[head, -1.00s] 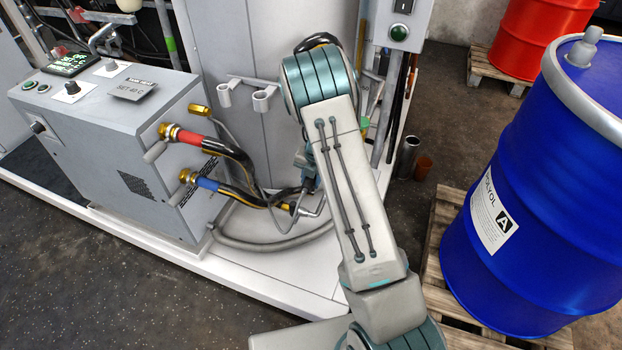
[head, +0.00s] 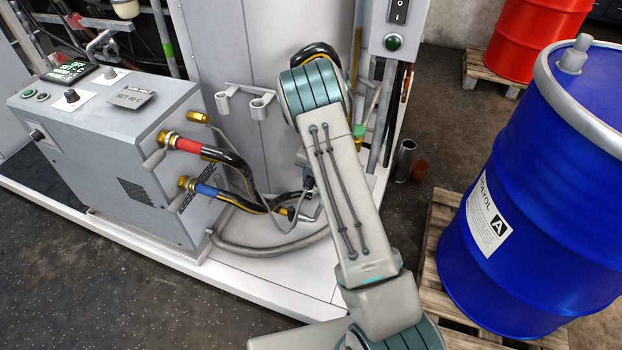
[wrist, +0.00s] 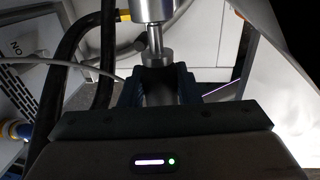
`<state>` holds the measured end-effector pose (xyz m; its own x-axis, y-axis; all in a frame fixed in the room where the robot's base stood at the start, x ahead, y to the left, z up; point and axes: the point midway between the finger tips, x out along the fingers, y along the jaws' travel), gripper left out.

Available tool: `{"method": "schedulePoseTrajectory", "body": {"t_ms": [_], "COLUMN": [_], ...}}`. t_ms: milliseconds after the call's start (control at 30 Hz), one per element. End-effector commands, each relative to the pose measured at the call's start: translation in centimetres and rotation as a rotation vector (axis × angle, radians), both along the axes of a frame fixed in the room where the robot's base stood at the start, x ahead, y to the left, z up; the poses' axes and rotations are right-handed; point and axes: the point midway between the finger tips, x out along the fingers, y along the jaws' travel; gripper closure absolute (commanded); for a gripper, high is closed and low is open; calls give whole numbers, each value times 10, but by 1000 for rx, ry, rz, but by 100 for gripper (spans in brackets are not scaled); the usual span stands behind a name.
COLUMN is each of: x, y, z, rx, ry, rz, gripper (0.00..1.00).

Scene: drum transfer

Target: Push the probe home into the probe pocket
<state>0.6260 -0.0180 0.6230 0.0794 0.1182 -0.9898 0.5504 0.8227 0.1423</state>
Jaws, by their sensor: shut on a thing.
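In the wrist view, my gripper (wrist: 160,88) has its dark fingers closed on a slim metal piece, which I take to be the probe (wrist: 155,58). Its pale collar and narrow stem show just beyond the fingertips. The stem lines up with a wider silver cylinder (wrist: 152,10) at the top edge, which may be the probe pocket; I cannot tell how deep the stem sits in it.
A grey control unit (head: 125,135) with red-banded (head: 188,144) and blue-banded (head: 207,190) hoses stands left. A two-ring holder (head: 245,102) is on the grey cabinet. A blue drum (head: 535,200) on a pallet stands right. Dark hoses (wrist: 106,60) pass left of my gripper.

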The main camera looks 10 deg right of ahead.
Motion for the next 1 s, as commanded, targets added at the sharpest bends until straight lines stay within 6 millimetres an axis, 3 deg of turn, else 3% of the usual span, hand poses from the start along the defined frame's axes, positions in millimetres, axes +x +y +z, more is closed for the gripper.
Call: {"method": "schedulePoseTrajectory", "body": {"t_ms": [1000], "x": [24], "y": [-16], "z": [0], "rx": [-1], "ry": [-1], "rz": [0], "gripper": [100]}}
